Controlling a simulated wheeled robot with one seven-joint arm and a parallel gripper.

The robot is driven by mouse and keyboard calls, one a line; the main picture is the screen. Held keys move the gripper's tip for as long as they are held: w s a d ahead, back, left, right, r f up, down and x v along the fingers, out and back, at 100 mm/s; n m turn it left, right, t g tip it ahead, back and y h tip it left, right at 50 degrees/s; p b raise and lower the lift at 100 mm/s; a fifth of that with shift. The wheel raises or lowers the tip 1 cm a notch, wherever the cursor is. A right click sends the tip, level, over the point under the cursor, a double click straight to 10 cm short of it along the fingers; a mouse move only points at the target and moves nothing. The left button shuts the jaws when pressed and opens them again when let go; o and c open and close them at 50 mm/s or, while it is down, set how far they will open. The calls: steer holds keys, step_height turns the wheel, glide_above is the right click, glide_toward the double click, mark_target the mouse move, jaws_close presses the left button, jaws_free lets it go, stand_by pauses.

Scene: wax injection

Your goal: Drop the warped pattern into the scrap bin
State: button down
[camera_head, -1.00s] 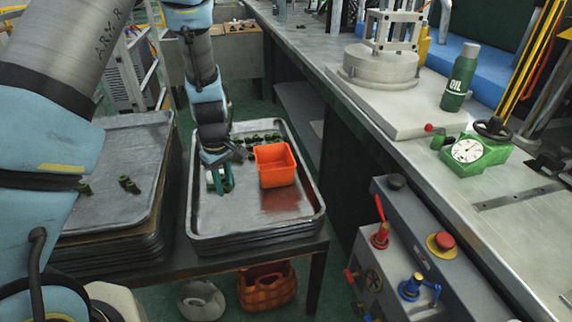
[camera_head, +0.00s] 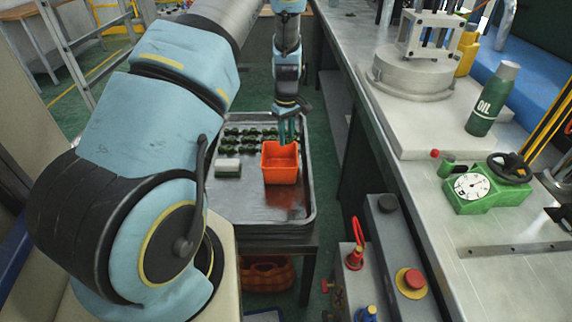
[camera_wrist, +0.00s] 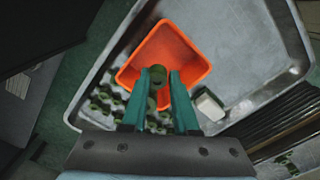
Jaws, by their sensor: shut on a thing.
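The scrap bin is a small square orange bin (camera_head: 281,178), standing on the right part of a metal tray. It also fills the upper middle of the wrist view (camera_wrist: 178,40). My gripper (camera_head: 287,138) points down above the bin's far part. In the wrist view, its green fingers (camera_wrist: 159,76) are closed on a small dark green round piece, the pattern (camera_wrist: 158,74), with the orange bin behind it. The pattern's warp cannot be made out. In the head view the fingers hide the pattern.
The workbench (camera_head: 415,165) runs along the right, with an oil bottle (camera_head: 493,98) and a green gauge (camera_head: 468,186).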

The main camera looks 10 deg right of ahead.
step_height(320, 180, down, 5)
steer(key=b, duration=0.2)
steer(key=shift+r+b, duration=0.1)
steer(key=shift+b, duration=0.2)
steer(key=c, duration=0.6)
jaws_free()
steer(key=shift+r, duration=0.1)
step_height(320, 180, up, 10)
steer(key=b, duration=0.2)
steer(key=shift+b, duration=0.3)
steer(key=shift+r, duration=0.3)
